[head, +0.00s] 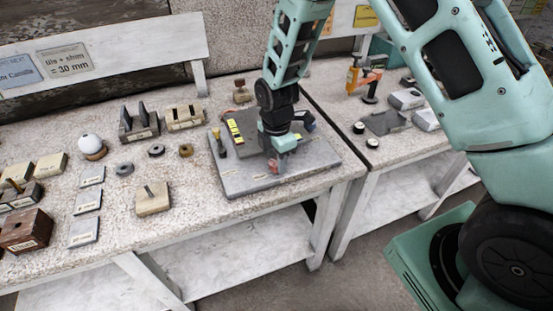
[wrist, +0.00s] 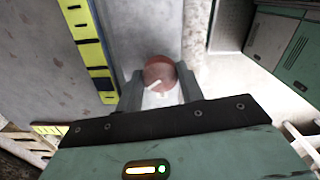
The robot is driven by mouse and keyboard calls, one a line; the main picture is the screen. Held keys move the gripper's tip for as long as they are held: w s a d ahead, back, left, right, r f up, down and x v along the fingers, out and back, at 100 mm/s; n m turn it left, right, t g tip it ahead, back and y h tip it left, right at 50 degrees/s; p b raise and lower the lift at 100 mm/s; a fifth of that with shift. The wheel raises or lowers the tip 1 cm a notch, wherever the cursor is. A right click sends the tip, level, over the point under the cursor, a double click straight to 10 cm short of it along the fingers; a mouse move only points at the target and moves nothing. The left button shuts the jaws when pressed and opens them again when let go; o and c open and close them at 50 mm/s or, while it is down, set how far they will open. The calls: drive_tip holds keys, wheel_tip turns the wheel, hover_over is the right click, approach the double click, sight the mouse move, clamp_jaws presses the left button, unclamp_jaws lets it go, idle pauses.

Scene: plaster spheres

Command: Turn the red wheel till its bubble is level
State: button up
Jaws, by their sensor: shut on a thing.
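The red wheel (head: 273,166) is at the front of a grey slab (head: 240,185) on the table. In the wrist view the round red wheel (wrist: 158,70) shows a short white mark and sits between my two fingers. My gripper (head: 279,155) points down at it and is shut on it; the fingers (wrist: 160,84) lie on its left and right sides. A yellow strip with dark marks (head: 235,131) lies on the plate behind the wheel, and the yellow strip also shows in the wrist view (wrist: 91,45). I cannot make out a bubble.
A small dark post with a yellowish top (head: 219,143) stands at the slab's left. Left of it are rings, blocks, slotted holders (head: 139,122) and a white ball (head: 91,145). A second table (head: 400,148) with tools stands right, past a gap.

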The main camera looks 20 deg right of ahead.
drive_tip(key=m, duration=0.5)
drive_tip(key=shift+m, duration=0.3)
drive_tip(key=m, duration=0.6)
drive_tip(key=shift+r+b, duration=0.1)
drive_tip(key=shift+b, duration=0.25)
drive_tip(key=m, duration=0.6)
drive_tip(key=shift+m, duration=0.4)
drive_tip(key=m+p, duration=0.1)
drive_tip(key=m, duration=0.4)
drive_tip(key=shift+a+p, duration=0.1)
drive_tip(key=shift+p, duration=0.2)
drive_tip(key=m+p, duration=0.2)
drive_tip(key=m, duration=0.4)
drive_tip(key=shift+r+m, duration=0.1)
drive_tip(key=shift+m, duration=0.3)
drive_tip(key=m+p, duration=0.2)
drive_tip(key=m, duration=0.3)
drive_tip(key=shift+w+p, duration=0.1)
drive_tip(key=shift+p, duration=0.25)
drive_tip(key=m+p, duration=0.3)
drive_tip(key=m, duration=0.3)
drive_tip(key=shift+m, duration=0.4)
drive_tip(key=m+p, duration=0.2)
drive_tip(key=m, duration=0.2)
drive_tip(key=shift+m+p, duration=0.4)
